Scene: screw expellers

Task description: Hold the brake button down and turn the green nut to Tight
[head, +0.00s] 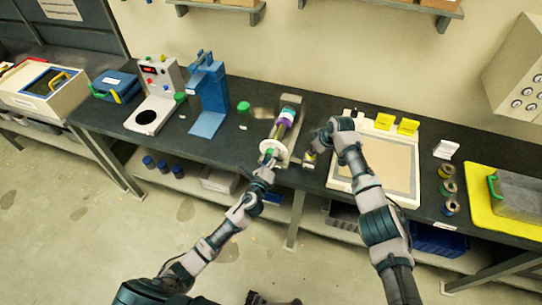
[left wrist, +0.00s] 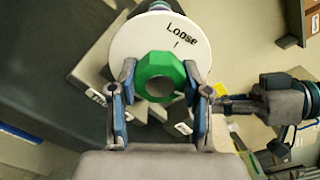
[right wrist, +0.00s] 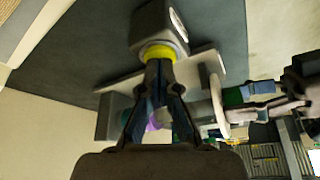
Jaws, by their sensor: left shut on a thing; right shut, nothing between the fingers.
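The green nut (left wrist: 160,77) sits in front of a white disc (left wrist: 125,48) whose top reads "Loose" in the left wrist view. My left gripper (left wrist: 162,84) has one finger on each side of the nut and is shut on it. In the head view, my left gripper (head: 268,158) is at the front end of the expeller (head: 284,128). My right gripper (right wrist: 160,66) is shut and empty, its fingertips at a yellow ring (right wrist: 158,50) on a grey box (right wrist: 150,25). That looks like the brake button; the fingertips hide part of it, so I cannot tell whether it is pressed.
A cream tray-like frame (head: 333,178) stands just right of my right gripper (head: 314,153). A blue press (head: 208,95) and a white device with a red display (head: 152,95) stand to the left. Spools (head: 447,188) and a yellow mat (head: 490,225) lie at the right.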

